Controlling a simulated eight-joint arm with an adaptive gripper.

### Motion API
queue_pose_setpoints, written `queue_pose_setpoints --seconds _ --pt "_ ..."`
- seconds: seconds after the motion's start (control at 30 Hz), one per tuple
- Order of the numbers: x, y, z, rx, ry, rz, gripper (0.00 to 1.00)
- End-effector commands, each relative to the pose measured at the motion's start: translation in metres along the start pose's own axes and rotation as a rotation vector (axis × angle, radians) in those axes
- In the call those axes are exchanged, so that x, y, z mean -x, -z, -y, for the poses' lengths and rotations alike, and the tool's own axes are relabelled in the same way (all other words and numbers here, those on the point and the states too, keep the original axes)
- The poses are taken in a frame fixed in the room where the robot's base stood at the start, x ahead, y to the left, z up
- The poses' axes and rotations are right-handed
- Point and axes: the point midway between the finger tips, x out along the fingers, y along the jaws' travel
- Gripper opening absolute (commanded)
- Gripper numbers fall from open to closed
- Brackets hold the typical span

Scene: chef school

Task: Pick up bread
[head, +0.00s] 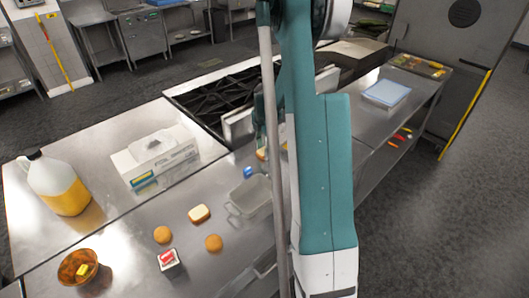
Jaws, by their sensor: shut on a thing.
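My gripper (262,150) is mostly hidden behind my arm, above the counter just beyond the grey metal pan. A small tan, bread-like piece (261,154) shows at its lower end, and the gripper is shut on it. Most of that piece is hidden, so its shape cannot be told. A pale bread slice (199,213) with a brown crust lies on the counter left of the pan. Two round buns, one at the left (162,235) and one nearer the pan (213,242), lie close to the slice.
The grey pan (250,196) stands beside a small blue item (249,172). A foil box (155,157), a yellow jug (58,186), an amber bowl (80,267) and a small red-topped container (169,262) share the steel counter. A black stove (219,98) lies behind.

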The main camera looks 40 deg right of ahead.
Motion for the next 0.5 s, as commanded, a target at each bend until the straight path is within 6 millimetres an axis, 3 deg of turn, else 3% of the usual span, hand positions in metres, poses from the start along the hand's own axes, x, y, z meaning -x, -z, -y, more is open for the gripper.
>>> queue_pose_setpoints --seconds 0.27,0.5 --pt "0.01 0.0 0.0 0.0 0.0 0.0 0.29" --pt "0.036 0.0 0.0 0.0 0.0 0.0 0.29"
